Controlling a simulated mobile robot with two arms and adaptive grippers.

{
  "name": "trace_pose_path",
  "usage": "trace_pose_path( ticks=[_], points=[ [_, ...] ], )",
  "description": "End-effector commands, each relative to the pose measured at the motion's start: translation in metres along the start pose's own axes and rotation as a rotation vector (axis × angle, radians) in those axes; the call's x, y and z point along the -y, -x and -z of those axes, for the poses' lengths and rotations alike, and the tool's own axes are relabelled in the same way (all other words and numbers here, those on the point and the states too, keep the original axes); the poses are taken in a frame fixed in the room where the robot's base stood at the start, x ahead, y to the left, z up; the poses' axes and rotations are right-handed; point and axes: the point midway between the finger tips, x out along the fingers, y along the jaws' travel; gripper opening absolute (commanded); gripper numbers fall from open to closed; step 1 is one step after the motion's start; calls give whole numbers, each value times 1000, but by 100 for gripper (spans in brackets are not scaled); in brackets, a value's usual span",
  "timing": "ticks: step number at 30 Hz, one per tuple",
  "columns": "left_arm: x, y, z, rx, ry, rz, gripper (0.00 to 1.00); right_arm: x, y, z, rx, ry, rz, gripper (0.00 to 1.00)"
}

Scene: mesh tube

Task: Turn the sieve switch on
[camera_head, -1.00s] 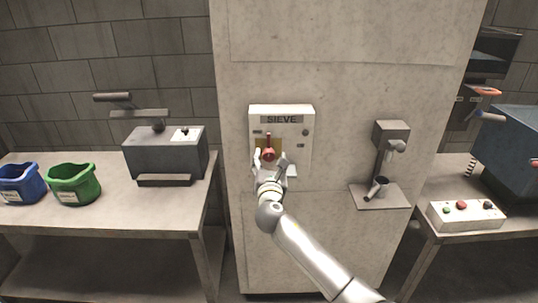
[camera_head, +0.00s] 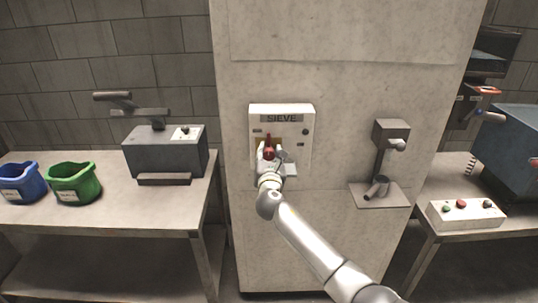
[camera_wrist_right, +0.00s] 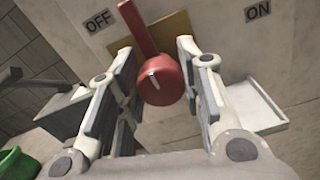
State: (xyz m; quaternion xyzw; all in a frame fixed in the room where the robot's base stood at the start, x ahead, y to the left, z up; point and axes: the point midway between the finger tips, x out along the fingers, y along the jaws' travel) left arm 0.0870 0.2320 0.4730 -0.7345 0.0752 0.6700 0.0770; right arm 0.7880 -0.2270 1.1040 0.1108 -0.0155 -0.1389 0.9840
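The sieve switch is a red rotary knob with a lever on a white box (camera_head: 298,125) labelled SIEVE, fixed to the pale wall. In the right wrist view the red switch (camera_wrist_right: 162,82) has its lever pointing up and tilted toward the OFF label (camera_wrist_right: 97,21); the ON label (camera_wrist_right: 258,9) is at the right. The switch also shows in the head view (camera_head: 269,150). My right gripper (camera_wrist_right: 160,75) is open, with one finger on each side of the red knob. A small gap shows at the right finger; contact on the left is unclear. My left gripper is not in view.
A white tray or ledge (camera_wrist_right: 258,105) sticks out below the switch at the right. A grey bracket device (camera_head: 380,190) is on the wall further right. Tables stand on both sides, the left one with a green bin (camera_head: 75,184) and a grey machine (camera_head: 165,153).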

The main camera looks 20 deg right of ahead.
Motion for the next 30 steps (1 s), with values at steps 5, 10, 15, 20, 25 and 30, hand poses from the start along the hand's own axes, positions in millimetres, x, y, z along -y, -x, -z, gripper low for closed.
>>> trace_pose_path(
  ticks=[5, 10, 15, 20, 25, 30],
  points=[
    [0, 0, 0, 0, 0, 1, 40, 0, 0, 0, 0, -1, -1, 10],
    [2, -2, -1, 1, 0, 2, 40, 0, 0, 1, 0, -19, -1, 10],
    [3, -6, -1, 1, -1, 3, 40, 0, 0, 1, 1, -85, -1, 10],
    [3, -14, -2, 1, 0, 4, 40, 1, 0, 3, 0, -195, -1, 10],
    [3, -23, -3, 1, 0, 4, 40, 2, 0, 3, 1, -348, -1, 10],
    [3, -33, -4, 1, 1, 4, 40, 2, 0, 4, 0, -511, -1, 10]
  ],
)
